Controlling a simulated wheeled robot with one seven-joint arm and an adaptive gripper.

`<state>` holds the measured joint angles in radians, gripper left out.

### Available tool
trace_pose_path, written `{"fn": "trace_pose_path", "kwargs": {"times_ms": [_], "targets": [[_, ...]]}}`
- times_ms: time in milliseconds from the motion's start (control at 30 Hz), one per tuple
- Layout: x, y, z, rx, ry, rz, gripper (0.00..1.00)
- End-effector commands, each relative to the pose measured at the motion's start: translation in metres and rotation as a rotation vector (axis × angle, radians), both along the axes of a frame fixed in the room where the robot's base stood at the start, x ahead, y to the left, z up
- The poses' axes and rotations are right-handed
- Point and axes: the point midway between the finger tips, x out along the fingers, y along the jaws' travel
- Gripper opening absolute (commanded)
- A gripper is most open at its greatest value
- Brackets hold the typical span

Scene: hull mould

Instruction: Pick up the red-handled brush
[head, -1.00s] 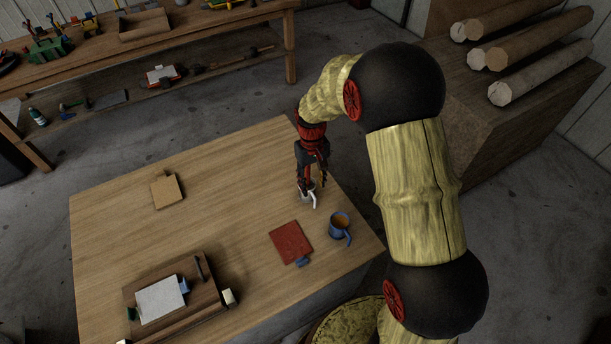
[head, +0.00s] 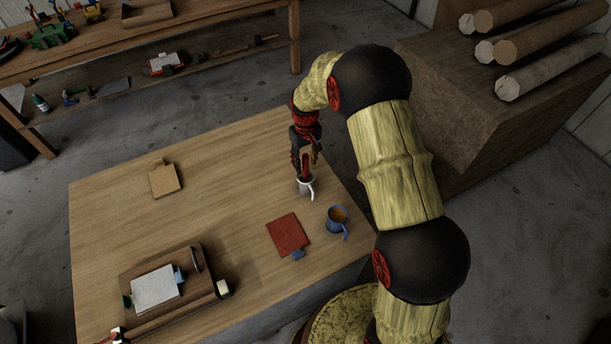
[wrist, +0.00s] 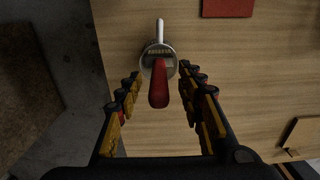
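The red-handled brush (wrist: 158,88) shows in the wrist view, its red handle pointing toward me and its pale bristles behind it. It is in or over a small round metal-grey cup (wrist: 146,66) with a white handle; how deep it sits I cannot tell. In the head view the cup (head: 306,188) stands near the table's right edge, and the brush is not clearly visible there. My gripper (wrist: 160,78) is open, with its fingers on either side of the red handle and apart from it. In the head view my gripper (head: 305,168) is just above the cup.
A blue mug (head: 337,220) with brown contents and a red book-like slab (head: 287,233) are close by on the wooden table (head: 225,190). A wooden tray with paper (head: 205,268) and a small brown board (head: 164,180) lie farther left. The table's middle is clear.

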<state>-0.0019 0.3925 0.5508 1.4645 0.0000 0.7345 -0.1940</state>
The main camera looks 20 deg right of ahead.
Motion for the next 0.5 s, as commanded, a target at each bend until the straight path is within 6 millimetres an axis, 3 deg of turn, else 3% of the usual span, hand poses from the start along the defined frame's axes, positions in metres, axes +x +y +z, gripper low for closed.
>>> {"fn": "trace_pose_path", "kwargs": {"times_ms": [100, 200, 400, 500], "targets": [[0.001, -0.002, -0.021, 0.000, 0.002, 0.000, 0.38], [0.001, -0.001, -0.028, 0.000, 0.000, 0.000, 0.38], [0.002, -0.001, -0.028, 0.000, -0.001, 0.000, 0.38], [0.002, -0.001, -0.028, 0.000, -0.001, 0.000, 0.33]]}}
